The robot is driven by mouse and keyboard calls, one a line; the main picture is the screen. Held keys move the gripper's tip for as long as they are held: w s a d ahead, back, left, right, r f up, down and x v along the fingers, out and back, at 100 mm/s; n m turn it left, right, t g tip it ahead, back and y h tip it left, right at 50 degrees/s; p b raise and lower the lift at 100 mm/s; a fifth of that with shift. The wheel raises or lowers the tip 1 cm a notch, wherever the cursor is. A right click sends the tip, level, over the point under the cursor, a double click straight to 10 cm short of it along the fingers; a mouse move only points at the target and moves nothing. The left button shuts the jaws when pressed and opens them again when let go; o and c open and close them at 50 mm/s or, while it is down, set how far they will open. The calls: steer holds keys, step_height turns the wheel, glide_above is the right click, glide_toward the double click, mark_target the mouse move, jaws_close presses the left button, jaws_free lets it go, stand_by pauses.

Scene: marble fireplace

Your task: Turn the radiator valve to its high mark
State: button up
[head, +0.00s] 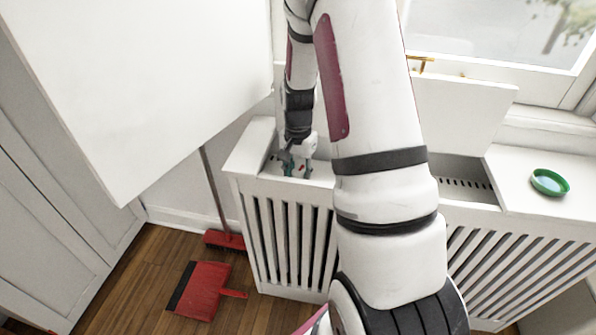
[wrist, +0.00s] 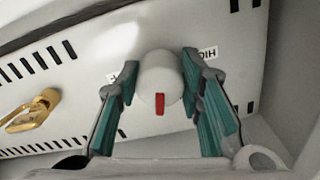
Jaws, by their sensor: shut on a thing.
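The radiator valve (wrist: 160,75) is a white round knob with a red mark on its face, in the middle of the wrist view. The red mark points toward the bottom of that view. My gripper (wrist: 160,92) has a teal-padded finger on each side of the knob and is shut on it. Another label, mostly hidden, is at the left finger. In the head view my gripper (head: 298,167) reaches down into the opening of the white radiator cover (head: 242,160).
A brass fitting (wrist: 32,112) sits left of the knob on the slotted white panel. A raised white lid (head: 460,115) and a green-rimmed dish (head: 549,182) are on the right. A red dustpan (head: 200,290) and red broom (head: 224,240) are on the floor. A white panel (head: 140,80) fills the upper left.

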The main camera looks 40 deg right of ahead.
steer(key=n+p, duration=0.1)
steer(key=n, duration=0.4)
steer(key=shift+s+d+n, duration=0.1)
steer(key=shift+n, duration=0.2)
steer(key=n+p, duration=0.2)
steer(key=n, duration=0.3)
steer(key=shift+d+p, duration=0.1)
steer(key=shift+p, duration=0.25)
steer(key=n+p, duration=0.2)
steer(key=n, duration=0.3)
steer(key=shift+d+r+n+p, duration=0.1)
steer(key=shift+d+n+p, duration=0.05)
steer(key=shift+n+p, duration=1.45)
steer(key=shift+n, duration=1.1)
steer(key=o, duration=1.2)
steer(key=shift+c, duration=0.2)
steer(key=shift+d, duration=0.1)
